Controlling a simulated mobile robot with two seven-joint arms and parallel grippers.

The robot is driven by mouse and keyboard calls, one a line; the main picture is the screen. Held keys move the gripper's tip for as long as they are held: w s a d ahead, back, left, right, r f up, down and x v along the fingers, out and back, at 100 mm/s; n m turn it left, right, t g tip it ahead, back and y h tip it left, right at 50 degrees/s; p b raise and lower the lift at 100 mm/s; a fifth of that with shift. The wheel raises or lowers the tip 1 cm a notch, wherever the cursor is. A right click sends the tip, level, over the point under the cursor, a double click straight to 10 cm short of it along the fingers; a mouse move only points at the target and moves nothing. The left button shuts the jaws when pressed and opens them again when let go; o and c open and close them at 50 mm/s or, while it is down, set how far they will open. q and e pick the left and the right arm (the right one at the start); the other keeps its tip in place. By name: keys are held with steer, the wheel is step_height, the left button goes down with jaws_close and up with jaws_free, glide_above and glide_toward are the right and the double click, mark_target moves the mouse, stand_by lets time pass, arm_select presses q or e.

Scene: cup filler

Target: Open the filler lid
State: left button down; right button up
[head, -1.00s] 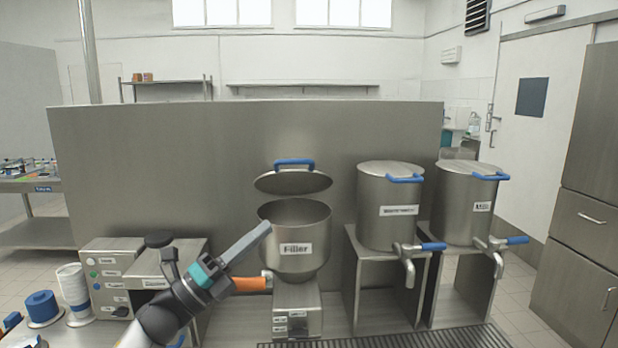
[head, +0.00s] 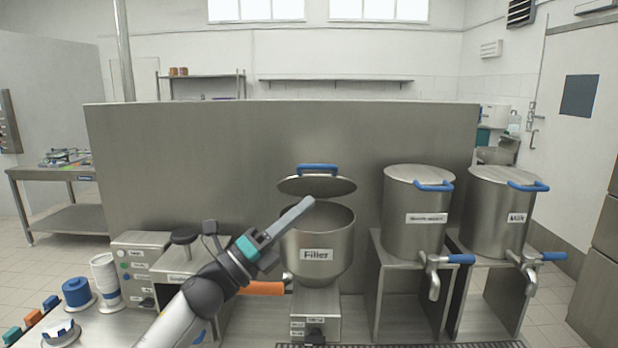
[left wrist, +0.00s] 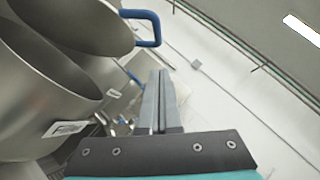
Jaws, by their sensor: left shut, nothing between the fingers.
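The filler (head: 318,252) is a steel pot with a "Filler" label, on a steel base in the middle of the head view. Its lid (head: 302,186), with a blue handle (head: 317,169), is raised above the pot with a gap between them, and the pot's mouth shows. My left gripper (head: 308,203) is shut and empty, its tip in front of the pot's rim, just below the lid in the picture. In the left wrist view the shut fingers (left wrist: 160,85) point toward the wall, with the blue handle (left wrist: 150,28) up and left, apart from them. My right gripper is not in view.
Two lidded steel pots with blue-handled taps, one labelled Milk (head: 500,215), stand right of the filler. A control box (head: 140,265), white cups (head: 105,278) and a blue roll (head: 77,292) are at the left. A steel panel (head: 200,150) stands behind.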

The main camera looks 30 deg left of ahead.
mark_target(320, 167)
arm_select(q)
steer(key=shift+w+a+r+p, duration=0.2)
steer(key=shift+w+r+p, duration=0.2)
steer(key=shift+w+r, duration=0.6)
steer(key=shift+w+a+r+p, duration=0.2)
steer(key=shift+w+r+p, duration=0.2)
steer(key=shift+w+r, duration=0.55)
steer(key=shift+w+f, duration=0.1)
steer(key=shift+w+a+r+n+y+p, duration=0.15)
steer(key=shift+r+n+y+p, duration=0.15)
steer(key=shift+r+p, duration=0.4)
steer(key=w+r+p, duration=0.1)
steer(key=a+r+n+p, duration=0.1)
steer(key=r+p, duration=0.1)
steer(key=shift+w+a+y, duration=0.1)
steer(key=shift+w+y, duration=0.2)
steer(key=shift+w, duration=0.1)
steer(key=w+a+r, duration=0.1)
steer(key=w+r, duration=0.1)
steer(key=w, duration=0.1)
steer(key=w+a+r, duration=0.1)
steer(key=r, duration=0.1)
steer(key=shift+w+a, duration=0.2)
steer(key=shift+a, duration=0.1)
steer(key=shift+w+a+r, duration=0.4)
steer(key=shift+w+r, duration=0.05)
steer(key=shift+w, duration=0.2)
steer(key=shift+f, duration=0.1)
